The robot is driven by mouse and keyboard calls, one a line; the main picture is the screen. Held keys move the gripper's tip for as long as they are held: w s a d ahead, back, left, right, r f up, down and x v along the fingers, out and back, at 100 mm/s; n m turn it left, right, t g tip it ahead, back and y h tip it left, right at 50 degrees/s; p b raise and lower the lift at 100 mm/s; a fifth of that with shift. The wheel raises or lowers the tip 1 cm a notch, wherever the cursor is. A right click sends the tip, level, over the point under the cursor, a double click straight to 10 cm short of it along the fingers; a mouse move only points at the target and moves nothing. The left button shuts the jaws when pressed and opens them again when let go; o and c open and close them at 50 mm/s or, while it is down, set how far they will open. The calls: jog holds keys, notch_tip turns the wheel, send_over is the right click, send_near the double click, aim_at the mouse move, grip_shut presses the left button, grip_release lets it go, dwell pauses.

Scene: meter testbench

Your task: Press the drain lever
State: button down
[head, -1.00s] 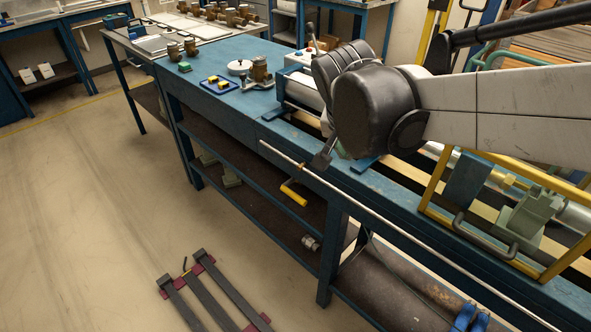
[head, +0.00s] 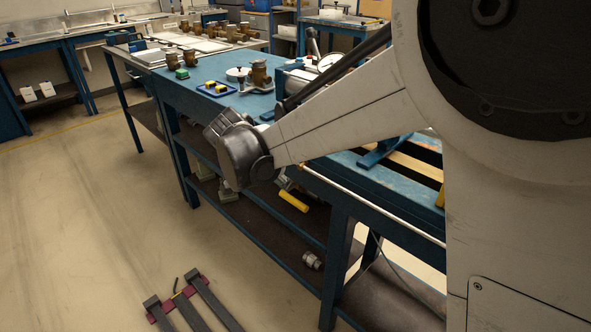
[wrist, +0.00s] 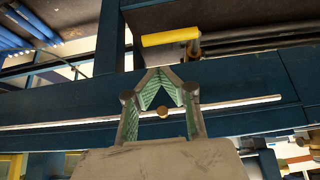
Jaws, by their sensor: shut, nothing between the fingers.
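The drain lever has a yellow handle (head: 293,201) that sticks out from the front of the blue bench, below its top edge. In the wrist view the yellow handle (wrist: 170,38) lies crosswise just beyond the fingertips, with a visible gap in the picture. Its pivot end is at the right. My gripper (wrist: 157,72) is shut and empty, its green-padded fingers meeting at the tips. In the head view my wrist hides most of the gripper; a small grey part shows just above the handle. I cannot tell whether it touches the lever.
A long pale rod (head: 370,203) runs along the bench front and passes behind my fingers in the wrist view. Brass meters (head: 259,72) and a blue tray (head: 216,89) stand on the bench. A dark lower shelf (head: 275,222) lies beneath.

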aim_at(297, 204)
jog(key=b+x, duration=0.3)
jog(key=x, duration=0.7)
dwell(0.4)
